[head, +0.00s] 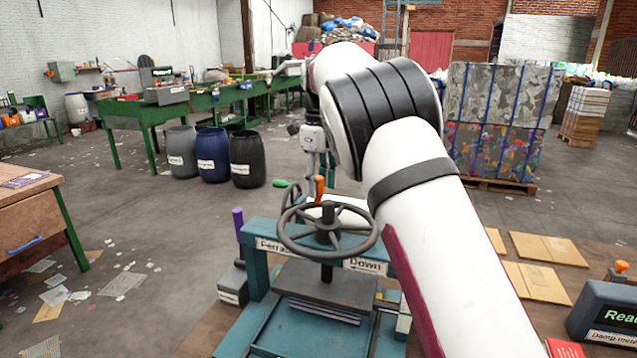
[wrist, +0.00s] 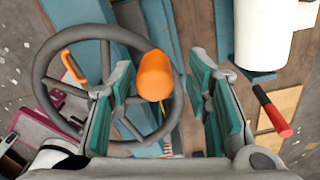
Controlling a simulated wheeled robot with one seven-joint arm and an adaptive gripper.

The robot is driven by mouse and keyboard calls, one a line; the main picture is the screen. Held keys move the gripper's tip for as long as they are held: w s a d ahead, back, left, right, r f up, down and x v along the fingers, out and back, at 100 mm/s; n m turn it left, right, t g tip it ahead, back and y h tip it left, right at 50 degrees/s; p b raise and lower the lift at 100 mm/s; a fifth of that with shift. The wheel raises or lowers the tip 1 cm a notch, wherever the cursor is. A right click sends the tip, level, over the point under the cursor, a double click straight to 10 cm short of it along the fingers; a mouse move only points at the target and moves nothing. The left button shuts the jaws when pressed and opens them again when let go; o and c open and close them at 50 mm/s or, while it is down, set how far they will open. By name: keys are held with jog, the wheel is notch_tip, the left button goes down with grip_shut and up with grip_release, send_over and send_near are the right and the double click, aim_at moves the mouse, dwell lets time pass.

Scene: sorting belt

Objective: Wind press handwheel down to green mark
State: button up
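The press (head: 262,262) is a teal frame with a dark grey handwheel (head: 355,247) on top. An upright orange knob (head: 320,188) stands on the wheel's far rim. My gripper (head: 318,168) points down just above that knob. In the wrist view, my gripper (wrist: 168,88) is open, its teal pads apart. The orange knob (wrist: 155,76) shows between the fingers, nearer the left one; I cannot tell whether they touch. The handwheel (wrist: 47,62) also shows there. A dark plate (head: 340,286) sits under the wheel above a stack of sheets. I cannot make out a green mark.
A "Down" label (head: 365,266) is on the press beam. A damp meter (head: 605,312) stands at right, near flat cardboard pieces (head: 535,282). A wooden table (head: 30,212) is at left. Barrels (head: 212,157) stand behind; the floor between has scattered scraps.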

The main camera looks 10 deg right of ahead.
jog(key=shift+r, duration=3.7)
